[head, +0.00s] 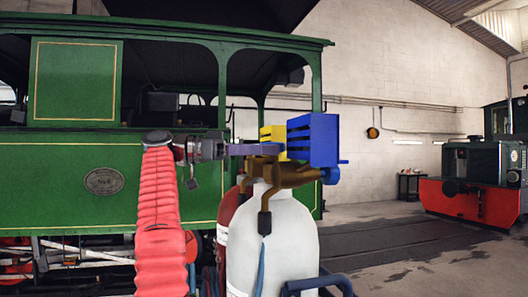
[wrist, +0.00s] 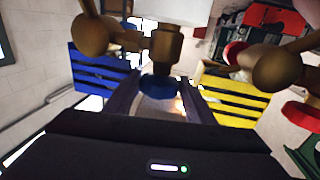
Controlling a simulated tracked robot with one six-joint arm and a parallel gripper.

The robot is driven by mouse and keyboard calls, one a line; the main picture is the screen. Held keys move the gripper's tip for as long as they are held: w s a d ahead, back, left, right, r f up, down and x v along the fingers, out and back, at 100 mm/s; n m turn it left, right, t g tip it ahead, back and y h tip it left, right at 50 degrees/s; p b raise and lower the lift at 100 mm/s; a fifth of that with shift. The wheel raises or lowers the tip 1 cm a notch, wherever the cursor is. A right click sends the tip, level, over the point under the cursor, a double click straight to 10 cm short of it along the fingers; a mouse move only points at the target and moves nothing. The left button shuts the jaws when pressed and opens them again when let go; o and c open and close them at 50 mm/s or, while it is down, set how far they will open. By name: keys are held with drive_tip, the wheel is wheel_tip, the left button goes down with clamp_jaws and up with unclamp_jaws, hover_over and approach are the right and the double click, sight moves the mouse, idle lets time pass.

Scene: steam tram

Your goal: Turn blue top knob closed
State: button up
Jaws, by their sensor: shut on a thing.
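The blue knob (wrist: 160,86) sits on the end of a brass valve stem (wrist: 166,48) in the wrist view. My gripper (wrist: 160,98) has one dark finger on each side of this knob and is shut on it. In the head view, my gripper's end, with a yellow slotted block and a blue slotted block (head: 312,140), is at the brass valve (head: 285,172) on top of a white cylinder (head: 272,245). A small blue part (head: 331,176) shows at the valve's right end; I cannot tell whether it is the same knob. The blocks hide part of the valve.
A red cylinder (head: 230,210) stands close behind the white one. More brass fittings (wrist: 276,68) and red knobs (wrist: 300,114) flank my gripper. A green tram (head: 75,170) fills the left. Open floor (head: 390,265) lies right; a red-fronted locomotive (head: 470,200) stands far right.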

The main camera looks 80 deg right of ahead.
idle(0.4)
drive_tip(key=o, duration=0.8)
drive_tip(key=shift+c, duration=0.2)
